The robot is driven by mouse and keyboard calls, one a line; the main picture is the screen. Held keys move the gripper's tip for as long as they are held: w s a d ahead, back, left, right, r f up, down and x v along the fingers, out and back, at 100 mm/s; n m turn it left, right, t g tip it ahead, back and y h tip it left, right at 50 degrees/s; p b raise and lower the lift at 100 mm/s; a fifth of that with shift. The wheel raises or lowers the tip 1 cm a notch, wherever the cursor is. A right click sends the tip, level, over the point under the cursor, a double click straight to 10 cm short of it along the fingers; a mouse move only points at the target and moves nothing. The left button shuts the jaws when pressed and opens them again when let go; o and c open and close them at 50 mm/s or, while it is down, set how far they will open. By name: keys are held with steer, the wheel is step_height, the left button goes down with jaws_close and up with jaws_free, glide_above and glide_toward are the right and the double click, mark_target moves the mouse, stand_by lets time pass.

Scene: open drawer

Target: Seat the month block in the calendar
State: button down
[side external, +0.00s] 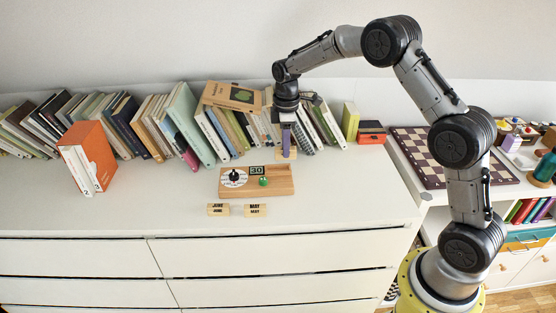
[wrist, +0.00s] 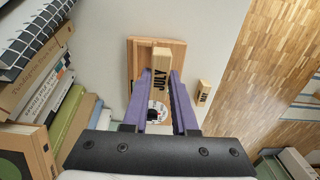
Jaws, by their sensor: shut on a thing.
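A wooden month block reading JULY (wrist: 161,69) is held between the two purple fingers of my gripper (wrist: 161,82) in the wrist view. In the side view my gripper (side external: 287,142) is behind and to the right of the calendar, and the block (side external: 286,155) shows at its fingertips, apart from the calendar. The wooden calendar (side external: 283,188) lies on the white dresser top, with a white dial, a dark tile reading 30 and a green knob. In the wrist view the calendar (wrist: 134,65) lies beyond the block and is partly hidden by it and the fingers.
A JUNE block (side external: 218,209) and a MAY block (side external: 255,210) lie in front of the calendar. A row of books (side external: 186,125) stands along the wall close behind my gripper. An orange binder box (side external: 88,157) stands at left. The dresser top (side external: 345,195) right of the calendar is clear.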

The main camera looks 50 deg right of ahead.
mark_target(278, 151)
steer(key=w+f, duration=0.3)
steer(key=f, duration=0.1)
steer(key=shift+w+d, duration=0.15)
steer(key=shift+d, duration=0.1)
steer(key=shift+w+f, duration=0.1)
steer(key=shift+f, duration=1.5)
steer(key=c, duration=0.7)
jaws_free()
steer(key=shift+f, duration=0.15)
